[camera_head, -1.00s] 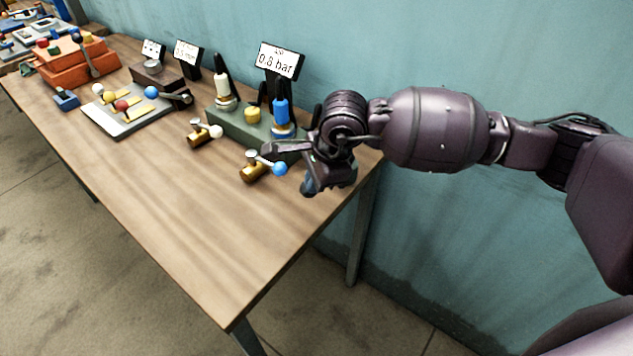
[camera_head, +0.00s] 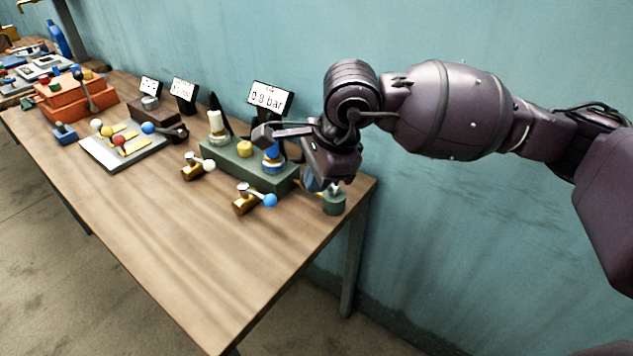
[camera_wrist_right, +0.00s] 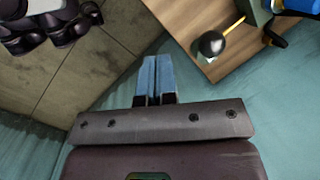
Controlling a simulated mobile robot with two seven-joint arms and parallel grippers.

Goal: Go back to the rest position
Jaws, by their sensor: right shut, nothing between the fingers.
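My right gripper (camera_head: 314,182) is above the right end of the wooden table (camera_head: 190,250), close to the teal wall. In the right wrist view its blue fingers (camera_wrist_right: 157,80) are together with nothing between them. The gripper hangs over a small dark green block (camera_head: 334,202) at the table's right edge, apart from it as far as I can tell. My left gripper is not in view.
A green manifold (camera_head: 225,165) with valves and a 0.8 bar sign (camera_head: 270,98) stands just left of my right gripper. Brass valves with a white knob and a blue knob (camera_head: 269,200) lie before it. A grey tray (camera_head: 90,154) and orange box (camera_head: 75,112) are farther left. The front tabletop is clear.

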